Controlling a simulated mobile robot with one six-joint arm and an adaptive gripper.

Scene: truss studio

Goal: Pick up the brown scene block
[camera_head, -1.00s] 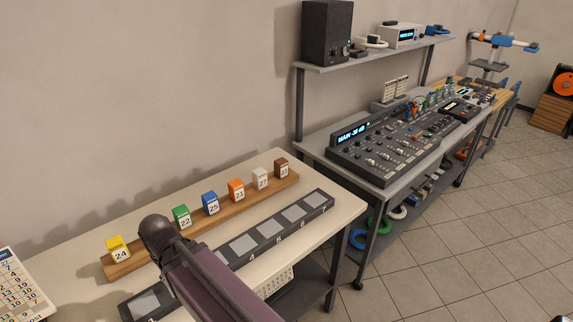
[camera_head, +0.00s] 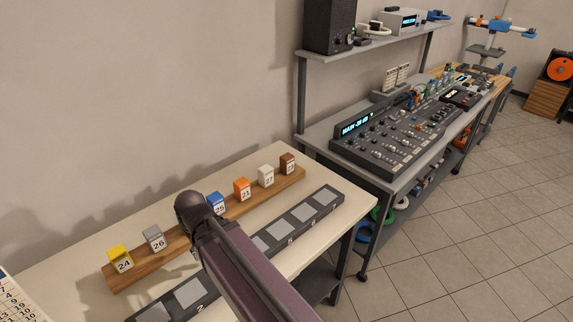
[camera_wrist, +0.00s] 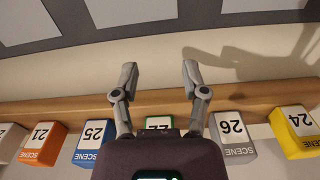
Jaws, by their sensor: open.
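The brown scene block (camera_head: 287,163) stands at the far right end of the wooden rail (camera_head: 128,272) in the head view, and its label is too small to read surely. It is not in the wrist view. My gripper (camera_wrist: 159,72) is open and empty in the wrist view, fingers apart above the rail near the green block (camera_wrist: 158,123), which is partly hidden by my gripper body. In the head view my arm covers the green block, and my fingers are hidden there. The brown block stands well to the right of my arm.
The rail also holds the yellow (camera_head: 120,258), grey (camera_head: 153,238), blue (camera_head: 216,202), orange (camera_head: 242,189) and white (camera_head: 266,175) blocks. A dark slotted strip (camera_head: 330,197) lies in front of the rail. A mixing desk (camera_head: 395,140) stands on the right-hand table. The wall is close behind.

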